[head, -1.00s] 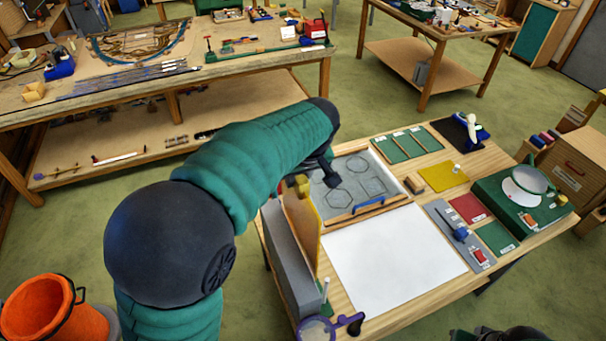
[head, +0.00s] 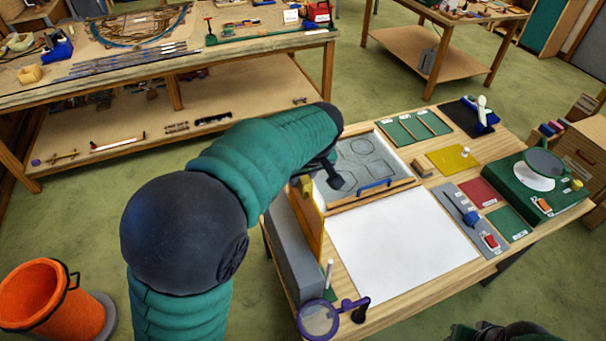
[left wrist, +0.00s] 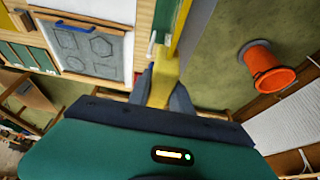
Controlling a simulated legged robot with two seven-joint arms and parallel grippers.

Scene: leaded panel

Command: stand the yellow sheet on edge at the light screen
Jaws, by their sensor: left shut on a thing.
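The yellow sheet (head: 309,222) stands upright on edge, close along the inner side of the long grey light screen (head: 289,260) at the table's left end. My left gripper (head: 306,186) is at the sheet's far end, partly hidden by my arm. In the left wrist view, my left gripper (left wrist: 163,90) is shut on a yellow piece (left wrist: 162,78) at the sheet's end. The sheet shows there as a thin yellow strip (left wrist: 181,27) beside the grey screen (left wrist: 198,28). I cannot tell whether sheet and screen touch. My right gripper is not visible.
A white board (head: 405,245) lies right of the sheet, with a grey pattern tray (head: 365,165) behind it. A purple magnifier (head: 318,319) and a short white rod (head: 329,273) stand near the screen's front end. A flat yellow square (head: 450,160) lies farther right.

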